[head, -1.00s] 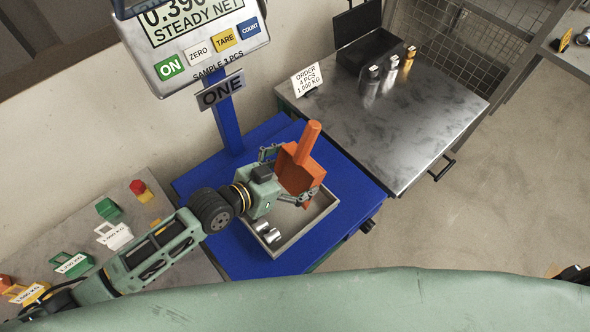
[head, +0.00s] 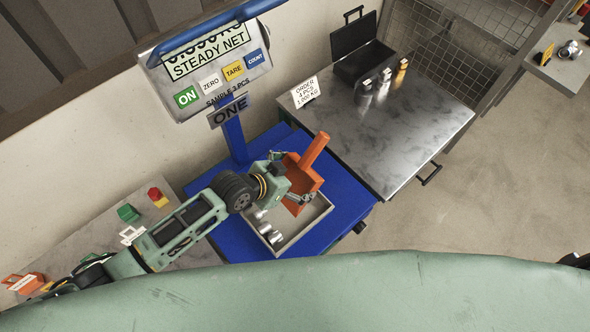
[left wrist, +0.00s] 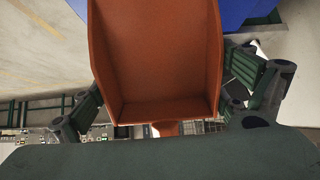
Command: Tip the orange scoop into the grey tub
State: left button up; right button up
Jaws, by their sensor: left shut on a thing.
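The orange scoop (head: 303,178) is held tilted above the grey tub (head: 306,231), its handle pointing up and to the right in the head view. My left gripper (head: 290,178) is shut on the scoop, one finger on each side of its bowl. In the left wrist view the scoop's bowl (left wrist: 155,60) fills the middle and its visible inside looks empty. The tub holds shiny metal castings (head: 275,237) at its left side; part of its inside is hidden behind the scoop and gripper. My right gripper cannot be made out.
The tub stands on a blue scale platform (head: 232,240) below a display (head: 208,65). At the right, a metal table (head: 395,140) carries an order card (head: 305,92), an open black case (head: 362,62) and three small cylinders (head: 382,83). Coloured holders (head: 128,213) stand at left.

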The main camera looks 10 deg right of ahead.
pick_arm(q)
jog(key=r+g+y+p, duration=0.1)
jog(key=r+p, duration=0.1)
jog(key=p, duration=0.1)
jog(key=r+g+y+p, duration=0.1)
jog(key=y+p, duration=0.1)
jog(key=p, duration=0.2)
jog(key=r+g+y+p, duration=0.1)
jog(key=r+y+p, duration=0.1)
jog(key=p, duration=0.1)
jog(key=shift+w+d+r, duration=0.1)
jog(key=shift+d+r, duration=0.15)
jog(key=shift+r, duration=0.1)
jog(key=shift+r+g+y+p, duration=0.25)
jog(key=shift+g+y+p, duration=0.2)
jog(key=shift+g+y, duration=0.15)
jog(key=shift+a+r+g+y, duration=0.2)
jog(key=shift+r+g+y, duration=0.35)
jog(key=shift+y, duration=0.25)
jog(key=shift+f, duration=0.1)
